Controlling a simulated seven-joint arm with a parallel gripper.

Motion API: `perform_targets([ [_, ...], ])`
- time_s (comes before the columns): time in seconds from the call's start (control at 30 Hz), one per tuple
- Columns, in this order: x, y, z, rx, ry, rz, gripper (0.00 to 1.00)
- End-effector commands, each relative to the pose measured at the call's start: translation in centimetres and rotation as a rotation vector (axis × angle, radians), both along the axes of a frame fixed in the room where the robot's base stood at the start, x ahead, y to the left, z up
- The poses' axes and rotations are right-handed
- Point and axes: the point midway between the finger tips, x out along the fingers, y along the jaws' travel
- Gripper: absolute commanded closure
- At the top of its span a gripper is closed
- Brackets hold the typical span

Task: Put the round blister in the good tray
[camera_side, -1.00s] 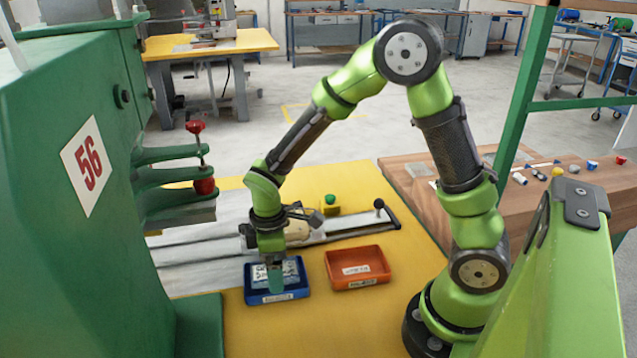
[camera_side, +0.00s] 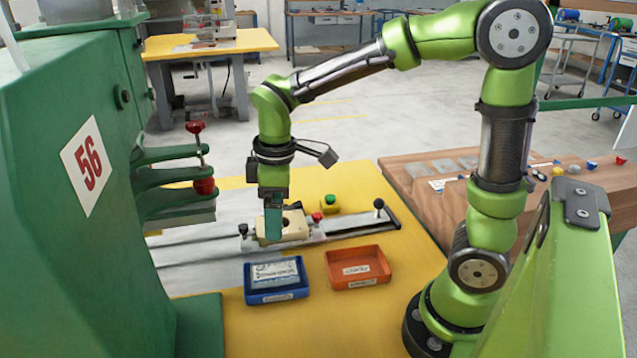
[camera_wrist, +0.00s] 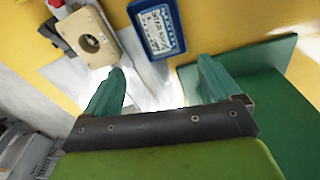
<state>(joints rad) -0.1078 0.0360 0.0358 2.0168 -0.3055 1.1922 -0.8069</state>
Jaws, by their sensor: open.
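A flat, pale blue and white printed pack (camera_side: 275,274) lies inside the blue tray (camera_side: 279,297); I cannot make out a round shape on it, but it is the only blister-like thing I see. The tray's front label is too small to read. In the wrist view the pack (camera_wrist: 158,31) and the blue tray (camera_wrist: 176,50) show at the top. My gripper (camera_side: 273,238) is open and empty, pointing down in front of the cream fixture block, above and behind the tray. The wrist view shows its fingers (camera_wrist: 158,75) apart with nothing between them.
An orange tray (camera_side: 357,281), empty but for a label, stands right of the blue one. The cream block (camera_side: 294,228) with a round hole (camera_wrist: 91,43) sits on the slide rail. The green press (camera_side: 75,220) stands at left. Small parts lie on the wooden bench (camera_side: 418,197).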

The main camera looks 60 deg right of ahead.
Motion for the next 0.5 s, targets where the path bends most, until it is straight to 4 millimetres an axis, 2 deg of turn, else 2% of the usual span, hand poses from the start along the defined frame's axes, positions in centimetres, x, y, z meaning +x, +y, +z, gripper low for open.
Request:
perform_targets([
  [0.1,-2.5,-0.7,2.9,0.074,-0.119,-0.215,0.1],
  [0.2,-4.9,-1.2,4.7,0.165,-0.218,-0.422,0.1],
  [0.4,-8.6,-1.8,6.5,0.358,-0.361,-0.759,0.1],
  [0.5,-9.6,-1.9,6.8,0.425,-0.397,-0.857,0.1],
])
